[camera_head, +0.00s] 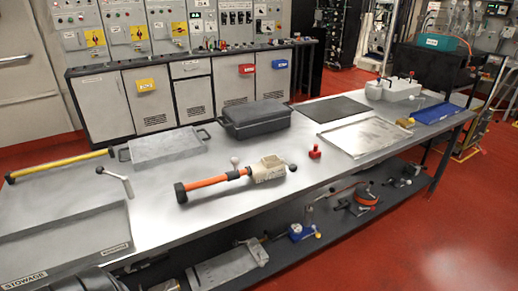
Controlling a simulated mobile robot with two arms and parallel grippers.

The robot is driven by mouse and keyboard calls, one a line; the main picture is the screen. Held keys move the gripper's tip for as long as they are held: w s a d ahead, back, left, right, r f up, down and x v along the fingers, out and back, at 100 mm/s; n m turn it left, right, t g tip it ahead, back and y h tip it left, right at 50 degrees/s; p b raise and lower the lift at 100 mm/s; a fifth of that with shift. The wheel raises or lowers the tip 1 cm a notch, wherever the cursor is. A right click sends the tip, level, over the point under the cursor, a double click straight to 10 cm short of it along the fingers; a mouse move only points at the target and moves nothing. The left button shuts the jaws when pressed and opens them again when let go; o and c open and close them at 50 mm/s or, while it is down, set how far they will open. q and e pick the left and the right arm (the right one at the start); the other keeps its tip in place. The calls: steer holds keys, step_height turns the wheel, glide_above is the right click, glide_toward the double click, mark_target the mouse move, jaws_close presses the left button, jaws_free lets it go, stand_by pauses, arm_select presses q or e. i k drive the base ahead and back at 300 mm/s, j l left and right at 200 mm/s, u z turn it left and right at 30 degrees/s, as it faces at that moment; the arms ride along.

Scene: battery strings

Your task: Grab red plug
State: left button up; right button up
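A small red plug (315,152) stands on the metal bench (330,180), right of the middle and near the bench's front edge. It has a short knob on top, and nothing touches it. Neither of my grippers shows in the head view. A dark rounded part at the bottom left edge may be mine, but I cannot tell.
An orange-handled tool with a beige block (268,169) lies left of the plug. Behind are a dark lidded case (255,118) and a black mat (330,108); a silver tray (364,135) lies to the right. A lower shelf (285,252) holds several tools.

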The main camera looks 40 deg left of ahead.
mark_target(315, 153)
steer(key=u, duration=0.85)
steer(key=i+l, duration=0.5)
